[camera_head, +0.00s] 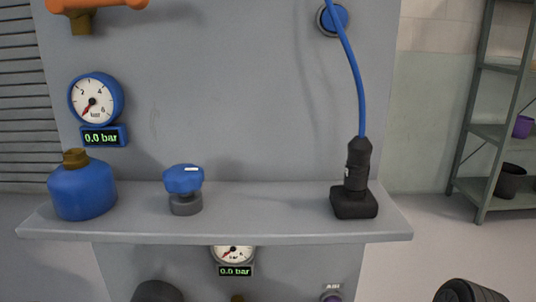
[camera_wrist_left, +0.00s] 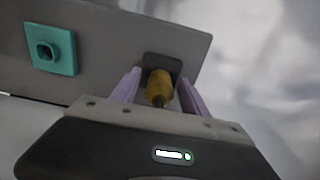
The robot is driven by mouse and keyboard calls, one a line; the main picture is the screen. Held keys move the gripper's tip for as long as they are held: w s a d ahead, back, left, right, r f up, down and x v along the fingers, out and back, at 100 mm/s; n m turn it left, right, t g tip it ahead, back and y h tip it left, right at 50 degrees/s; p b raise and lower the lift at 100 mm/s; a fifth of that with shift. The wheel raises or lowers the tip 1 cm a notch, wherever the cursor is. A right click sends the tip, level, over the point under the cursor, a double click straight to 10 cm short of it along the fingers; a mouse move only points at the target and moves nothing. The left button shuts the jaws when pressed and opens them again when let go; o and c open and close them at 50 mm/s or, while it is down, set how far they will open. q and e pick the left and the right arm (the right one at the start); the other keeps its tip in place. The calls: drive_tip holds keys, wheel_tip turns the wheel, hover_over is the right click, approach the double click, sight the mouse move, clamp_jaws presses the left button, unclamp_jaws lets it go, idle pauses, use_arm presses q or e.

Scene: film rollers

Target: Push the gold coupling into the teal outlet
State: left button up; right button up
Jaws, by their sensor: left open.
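In the left wrist view, the gold coupling (camera_wrist_left: 159,86) sits in front of a dark square mount (camera_wrist_left: 162,64) on a grey panel, with a dark stem or hose at its near end. My left gripper (camera_wrist_left: 158,76) is open, with its two purple fingers on either side of the coupling; whether they touch it I cannot tell. The teal outlet (camera_wrist_left: 50,50), a square plate with a round raised socket, is on the same panel to the left, apart from the coupling. Its socket shows no coupling in it. The right gripper is not in view.
In the head view, a grey shelf (camera_head: 260,226) carries a blue bottle (camera_head: 82,191), a blue knob (camera_head: 184,180) and a black tool (camera_head: 355,190) with a blue cable (camera_head: 353,62). Two gauges (camera_head: 95,99) (camera_head: 234,253) read 0.0 bar. Shelving (camera_head: 492,133) stands at right.

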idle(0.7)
use_arm(q)
clamp_jaws()
idle(0.6)
drive_tip(key=shift+r, duration=0.1)
drive_tip(key=shift+r+p, duration=2.3)
drive_tip(key=shift+r, duration=0.65)
